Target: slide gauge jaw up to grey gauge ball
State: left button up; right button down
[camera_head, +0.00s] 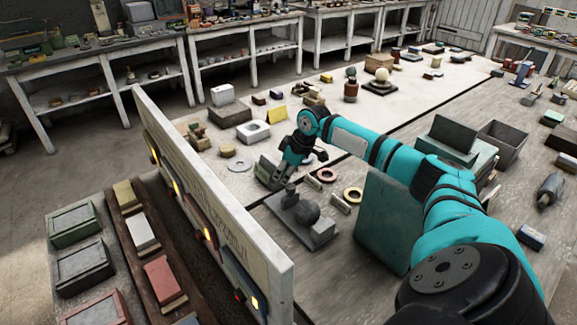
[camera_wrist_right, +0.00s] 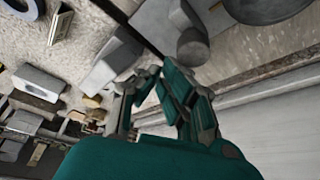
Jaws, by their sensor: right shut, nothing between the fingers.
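The grey gauge ball (camera_head: 306,212) sits on a flat grey gauge base (camera_head: 322,232) on the table, in front of my right gripper. The ball also shows in the right wrist view (camera_wrist_right: 193,46), at the top. My right gripper (camera_head: 287,187) points down, shut and empty, close to the far-left end of the base. Its fingers show at the middle of the right wrist view (camera_wrist_right: 160,76). A grey block (camera_head: 268,172) stands beside the gripper; I cannot tell whether it is the gauge jaw. Finger contact with the gauge is unclear. My left gripper is not in view.
A long upright white board (camera_head: 212,185) with lit lamps stands left of the gauge. Metal rings (camera_head: 352,194) and small cylinders lie to its right. A large green block (camera_head: 385,222) stands under my right arm.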

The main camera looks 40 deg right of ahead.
aim_at(288, 184)
jog(key=shift+s, duration=0.25)
dwell(0.4)
jog(key=shift+s+a+p, duration=0.15)
jog(key=shift+s+p, duration=0.9)
jog(key=shift+s, duration=0.6)
jog(key=shift+s+p, duration=0.3)
jog(key=shift+s, duration=0.1)
jog(key=shift+a+f, duration=0.1)
jog(key=shift+f, duration=0.05)
jog(key=shift+w, duration=0.1)
jog(key=shift+w, duration=0.7)
notch_tip(288, 184, up, 7)
jog(key=p, duration=0.8)
jog(key=shift+r, duration=0.2)
